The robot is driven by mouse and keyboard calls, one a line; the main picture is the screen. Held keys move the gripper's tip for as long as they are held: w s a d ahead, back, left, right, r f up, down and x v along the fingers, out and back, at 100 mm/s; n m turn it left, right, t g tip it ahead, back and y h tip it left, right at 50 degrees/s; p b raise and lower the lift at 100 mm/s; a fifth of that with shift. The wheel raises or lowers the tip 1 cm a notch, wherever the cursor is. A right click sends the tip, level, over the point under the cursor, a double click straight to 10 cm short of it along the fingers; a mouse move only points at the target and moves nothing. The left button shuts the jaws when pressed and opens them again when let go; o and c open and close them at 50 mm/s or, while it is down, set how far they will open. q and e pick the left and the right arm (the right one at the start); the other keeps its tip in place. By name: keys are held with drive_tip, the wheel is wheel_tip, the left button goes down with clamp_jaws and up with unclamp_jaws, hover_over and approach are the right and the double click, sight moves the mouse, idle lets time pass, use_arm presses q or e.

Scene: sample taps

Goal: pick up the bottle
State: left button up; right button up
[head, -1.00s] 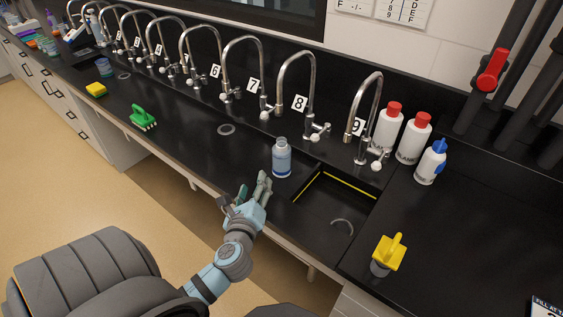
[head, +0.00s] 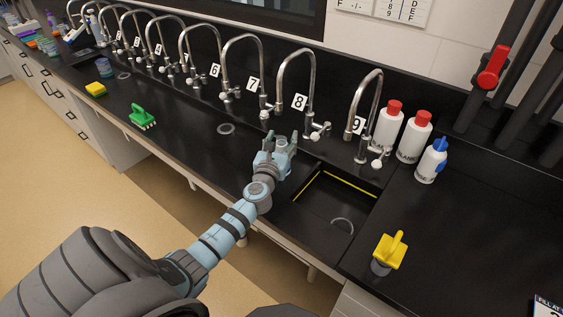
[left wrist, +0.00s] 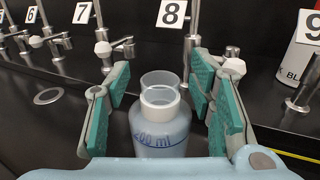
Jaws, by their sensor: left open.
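The bottle (left wrist: 160,128) is clear and pale, with a "200 ml" mark and an open neck; it stands upright on the black counter. In the left wrist view it is between the teal-padded fingers of my left gripper (left wrist: 162,82). Gaps show between the pads and the bottle on both sides, so the jaws are open around it. In the head view my left gripper (head: 281,141) reaches over the bottle's place beside the sink and hides most of the bottle. My right gripper is not in view.
The sink (head: 330,200) with a yellow edge strip lies just right of the gripper. A row of curved taps, including tap 8 (head: 296,85), stands behind. White red-capped bottles (head: 415,138) and a blue-capped bottle (head: 431,162) are further right.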

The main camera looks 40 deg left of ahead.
use_arm(q)
clamp_jaws()
drive_tip(key=shift+r, duration=0.1)
idle(0.4)
